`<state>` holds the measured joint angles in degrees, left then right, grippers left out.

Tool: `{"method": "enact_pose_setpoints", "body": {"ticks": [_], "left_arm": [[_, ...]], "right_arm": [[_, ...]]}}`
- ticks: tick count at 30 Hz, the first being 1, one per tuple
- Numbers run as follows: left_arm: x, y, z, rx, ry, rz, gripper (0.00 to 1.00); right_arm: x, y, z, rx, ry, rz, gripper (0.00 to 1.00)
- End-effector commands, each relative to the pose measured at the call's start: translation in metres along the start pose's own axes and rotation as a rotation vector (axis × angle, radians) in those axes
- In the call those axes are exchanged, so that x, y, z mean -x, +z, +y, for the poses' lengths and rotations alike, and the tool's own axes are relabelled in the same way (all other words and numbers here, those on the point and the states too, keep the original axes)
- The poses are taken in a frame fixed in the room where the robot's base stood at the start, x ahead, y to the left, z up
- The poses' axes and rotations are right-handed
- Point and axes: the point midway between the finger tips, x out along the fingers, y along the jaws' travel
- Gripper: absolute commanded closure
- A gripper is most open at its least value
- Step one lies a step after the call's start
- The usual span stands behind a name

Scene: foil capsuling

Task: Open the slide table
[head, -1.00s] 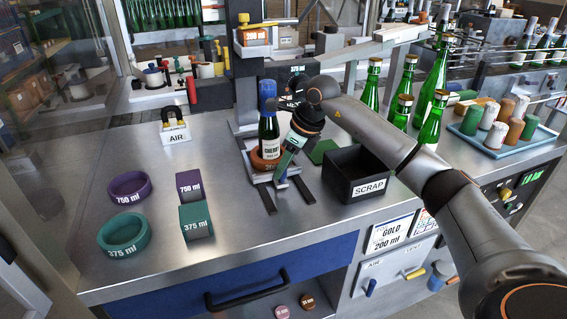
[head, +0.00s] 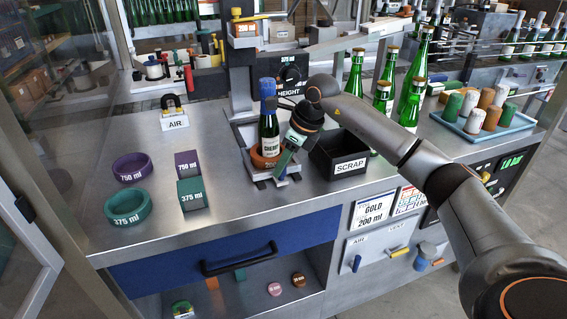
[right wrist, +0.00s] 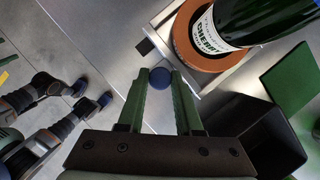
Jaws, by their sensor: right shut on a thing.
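The slide table (head: 259,174) is a pale metal carriage on dark rails below the press column. It carries a brown ring seat (head: 258,159) with an upright green bottle (head: 269,136) under a blue foil cap. My right gripper (head: 283,170) reaches down at the carriage's front right side. In the right wrist view, its green fingers (right wrist: 159,84) are shut on a round blue knob (right wrist: 159,79), beside the carriage corner. The fingers partly hide the knob's mount. My left gripper is not in view.
A black scrap bin (head: 338,153) stands close right of my gripper. Tall green bottles (head: 412,103) and a blue tray of caps (head: 482,143) are further right. The bench left of the carriage is clear up to the 375 ml block (head: 191,195). A drawer handle (head: 240,259) is below.

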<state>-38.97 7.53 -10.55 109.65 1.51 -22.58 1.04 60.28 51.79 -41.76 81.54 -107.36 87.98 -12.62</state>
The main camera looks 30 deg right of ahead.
Motion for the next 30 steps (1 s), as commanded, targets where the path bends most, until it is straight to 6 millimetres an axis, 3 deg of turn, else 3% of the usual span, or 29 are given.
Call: {"method": "enact_pose_setpoints", "body": {"ticks": [4, 5, 12, 23, 30], "left_arm": [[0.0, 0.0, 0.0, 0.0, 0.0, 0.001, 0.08], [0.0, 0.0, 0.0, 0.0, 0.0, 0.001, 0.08], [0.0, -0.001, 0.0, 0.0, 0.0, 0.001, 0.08], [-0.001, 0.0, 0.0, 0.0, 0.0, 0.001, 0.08], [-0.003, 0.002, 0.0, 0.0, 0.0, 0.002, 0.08]], "right_arm": [[0.001, 0.001, -0.001, 0.0, -0.002, -0.002, 1.0], [0.001, 0.001, -0.001, 0.0, -0.002, -0.002, 0.63], [0.001, 0.001, -0.001, 0.0, -0.002, -0.002, 0.36], [0.007, 0.001, -0.001, 0.0, -0.003, -0.003, 0.36], [0.052, 0.001, -0.001, 0.002, -0.007, -0.006, 0.36]]}}
